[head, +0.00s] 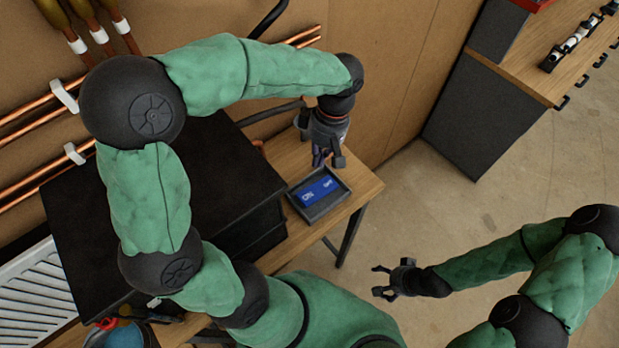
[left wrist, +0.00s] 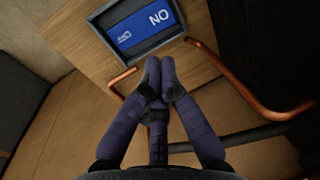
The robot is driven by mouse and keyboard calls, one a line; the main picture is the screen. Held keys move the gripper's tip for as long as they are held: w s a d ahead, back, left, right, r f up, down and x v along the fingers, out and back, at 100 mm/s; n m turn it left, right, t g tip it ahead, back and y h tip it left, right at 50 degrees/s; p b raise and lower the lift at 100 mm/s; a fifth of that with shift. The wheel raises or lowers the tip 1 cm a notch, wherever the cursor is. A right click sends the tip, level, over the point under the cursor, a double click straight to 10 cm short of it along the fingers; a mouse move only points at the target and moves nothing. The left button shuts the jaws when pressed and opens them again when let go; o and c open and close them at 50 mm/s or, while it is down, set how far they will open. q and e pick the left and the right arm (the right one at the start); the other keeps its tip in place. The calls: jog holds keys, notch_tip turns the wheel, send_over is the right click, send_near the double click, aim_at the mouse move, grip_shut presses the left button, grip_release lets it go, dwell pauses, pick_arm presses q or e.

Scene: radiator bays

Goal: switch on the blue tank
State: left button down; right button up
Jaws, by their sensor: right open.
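A blue rocker switch (head: 320,190) lettered ON and OFF sits in a grey tray-like housing (head: 345,199) on the wooden bench. In the left wrist view the blue switch (left wrist: 130,36) lies just beyond my fingertips, its ON end to the right. My left gripper (head: 328,161) points down above the far side of the switch. In the left wrist view its fingers (left wrist: 159,72) are together with nothing between them, apart from the switch. My right gripper (head: 377,282) is open and empty over the floor.
A large black box (head: 230,170) stands on the bench left of the switch. Copper pipes (head: 40,120) run along the wall, and a bent one (left wrist: 245,90) shows near my left fingers. A white radiator (head: 40,290) is at lower left. A grey cabinet (head: 470,115) stands right; floor between is clear.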

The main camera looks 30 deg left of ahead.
pick_arm(q)
jog(key=p, duration=0.2)
send_near(308, 196)
jog(key=x, duration=0.7)
jog(key=shift+s, duration=0.1)
